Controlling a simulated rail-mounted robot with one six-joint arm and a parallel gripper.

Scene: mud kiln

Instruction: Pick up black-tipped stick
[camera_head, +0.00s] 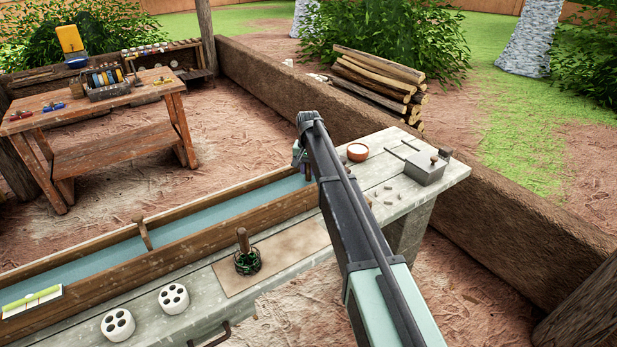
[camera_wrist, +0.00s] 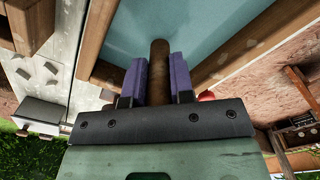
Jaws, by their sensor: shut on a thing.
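My gripper (camera_wrist: 160,62) has purple fingers shut on a brown round stick (camera_wrist: 160,75), which stands out between them in the wrist view. No black tip shows on it; its far end is in the wrist view, and the rest is hidden by the gripper. In the head view my gripper (camera_head: 301,157) is at the right end of the long blue-lined trough (camera_head: 205,217), mostly hidden by my arm. A bit of the stick (camera_head: 308,172) shows just beside it. I cannot tell whether the stick touches the trough.
Another wooden stick (camera_head: 144,233) leans in the trough. Two white holed cylinders (camera_head: 174,298), a reddish bowl (camera_head: 358,152) and a grey box (camera_head: 425,169) share the bench.

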